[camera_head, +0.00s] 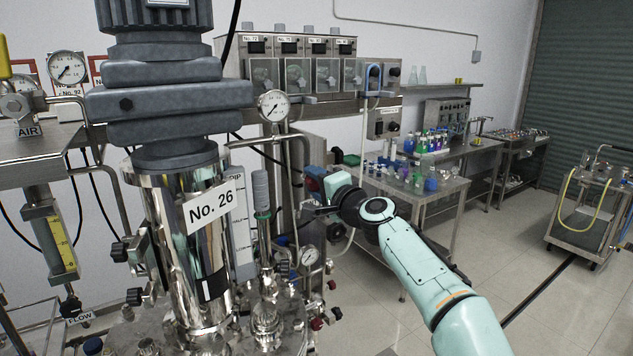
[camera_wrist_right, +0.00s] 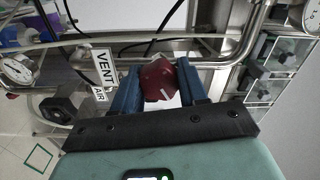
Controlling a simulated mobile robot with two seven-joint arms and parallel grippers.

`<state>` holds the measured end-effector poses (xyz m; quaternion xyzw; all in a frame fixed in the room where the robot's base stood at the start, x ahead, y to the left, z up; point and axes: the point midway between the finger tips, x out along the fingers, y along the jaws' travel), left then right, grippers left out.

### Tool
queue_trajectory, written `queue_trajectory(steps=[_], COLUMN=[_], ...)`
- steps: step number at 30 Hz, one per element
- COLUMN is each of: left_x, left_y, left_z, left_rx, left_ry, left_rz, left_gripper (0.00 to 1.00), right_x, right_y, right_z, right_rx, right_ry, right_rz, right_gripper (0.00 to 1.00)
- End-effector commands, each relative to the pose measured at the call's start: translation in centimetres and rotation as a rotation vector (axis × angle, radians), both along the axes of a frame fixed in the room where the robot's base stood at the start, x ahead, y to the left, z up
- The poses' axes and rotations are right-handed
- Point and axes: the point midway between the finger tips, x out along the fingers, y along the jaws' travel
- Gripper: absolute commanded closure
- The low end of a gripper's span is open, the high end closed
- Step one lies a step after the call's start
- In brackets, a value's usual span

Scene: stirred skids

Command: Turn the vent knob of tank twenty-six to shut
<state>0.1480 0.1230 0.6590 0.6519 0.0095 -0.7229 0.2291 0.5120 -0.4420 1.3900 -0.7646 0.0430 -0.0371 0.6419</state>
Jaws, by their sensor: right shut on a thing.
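The tank labelled No. 26 (camera_head: 180,255) is a shiny steel vessel with a grey motor on top, left of centre in the head view. The red vent knob (camera_wrist_right: 160,85), with a white mark on its face, sits between the blue fingers of my right gripper (camera_wrist_right: 157,78) in the right wrist view. A "VENT" label (camera_wrist_right: 103,67) is just left of it. In the head view my right gripper (camera_head: 313,187) is right of the tank, with the knob mostly hidden there. It is shut on the knob. My left gripper is not in view.
Steel pipes and a gauge (camera_head: 274,106) stand close beside the tank, with another gauge (camera_head: 310,256) lower down. A bench (camera_head: 430,195) with coloured bottles is behind my right arm. The floor to the right is open up to a wheeled cart (camera_head: 585,225).

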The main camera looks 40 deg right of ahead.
Motion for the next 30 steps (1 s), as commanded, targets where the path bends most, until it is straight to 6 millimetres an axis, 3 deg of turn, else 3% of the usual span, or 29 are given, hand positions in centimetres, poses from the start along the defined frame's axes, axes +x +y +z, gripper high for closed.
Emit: queue_trajectory(steps=[15, 30], left_x=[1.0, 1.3], left_y=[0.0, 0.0], left_z=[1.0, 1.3], left_rx=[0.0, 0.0], left_ry=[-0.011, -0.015], left_rz=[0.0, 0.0], left_gripper=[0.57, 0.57], right_x=[0.3, 0.3], right_y=[0.5, 0.5], right_z=[-0.3, -0.2], right_rx=[0.413, 0.542], right_ry=[-0.035, -0.051], right_rz=[0.014, 0.013], right_gripper=[0.88, 0.88])
